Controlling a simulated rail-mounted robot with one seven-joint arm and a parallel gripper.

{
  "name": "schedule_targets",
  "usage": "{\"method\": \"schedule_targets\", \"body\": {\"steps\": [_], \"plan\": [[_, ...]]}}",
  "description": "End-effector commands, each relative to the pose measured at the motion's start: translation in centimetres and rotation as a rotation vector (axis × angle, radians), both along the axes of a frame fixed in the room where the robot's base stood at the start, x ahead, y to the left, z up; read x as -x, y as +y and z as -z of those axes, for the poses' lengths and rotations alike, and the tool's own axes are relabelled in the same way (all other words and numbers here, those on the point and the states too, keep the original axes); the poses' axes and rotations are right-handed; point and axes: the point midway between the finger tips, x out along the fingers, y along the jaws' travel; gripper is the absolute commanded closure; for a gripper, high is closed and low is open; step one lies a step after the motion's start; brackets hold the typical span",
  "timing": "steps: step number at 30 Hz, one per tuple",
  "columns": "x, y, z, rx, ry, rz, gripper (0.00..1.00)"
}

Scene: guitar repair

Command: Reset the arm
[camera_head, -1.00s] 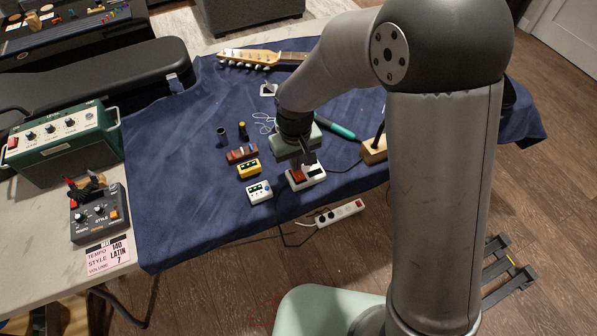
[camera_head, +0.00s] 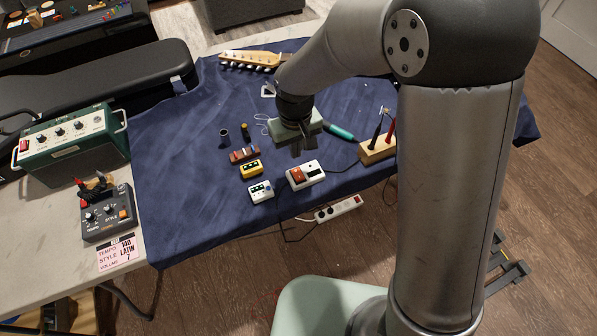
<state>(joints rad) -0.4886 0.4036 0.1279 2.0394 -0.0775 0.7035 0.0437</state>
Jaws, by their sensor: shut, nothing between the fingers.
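My gripper (camera_head: 301,150) hangs from the arm over the blue cloth on the table. It points down and its short dark fingers are shut with nothing held. It is above and behind the white box with a red switch (camera_head: 306,175), apart from it. A pale green block (camera_head: 313,124) shows behind the gripper, partly covered by it. The upper arm and column fill the right side of the view.
A yellow device (camera_head: 251,170) and a white device (camera_head: 260,191) lie left of the gripper. A wooden tool block (camera_head: 376,152) stands to the right, near a teal-handled tool (camera_head: 338,131). A guitar headstock (camera_head: 250,59) lies behind. The left part of the blue cloth (camera_head: 185,180) is clear.

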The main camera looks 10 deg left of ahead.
Motion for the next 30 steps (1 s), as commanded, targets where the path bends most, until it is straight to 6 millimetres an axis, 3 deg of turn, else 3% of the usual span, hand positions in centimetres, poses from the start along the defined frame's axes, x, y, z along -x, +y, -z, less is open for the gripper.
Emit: {"method": "schedule_targets", "body": {"steps": [10,13,17,21,24,30], "plan": [[0.0,-0.1,0.0,-0.001,-0.001,0.002,1.0],[0.0,-1.8,-1.2,0.002,-0.008,0.034,1.0],[1.0,-7.6,-4.7,0.008,-0.024,0.143,1.0],[4.7,-15.2,-8.4,0.011,-0.035,0.308,1.0],[8.2,-19.4,-9.9,0.005,-0.036,0.419,1.0],[13.5,-23.5,-10.9,-0.013,-0.035,0.565,1.0]]}}
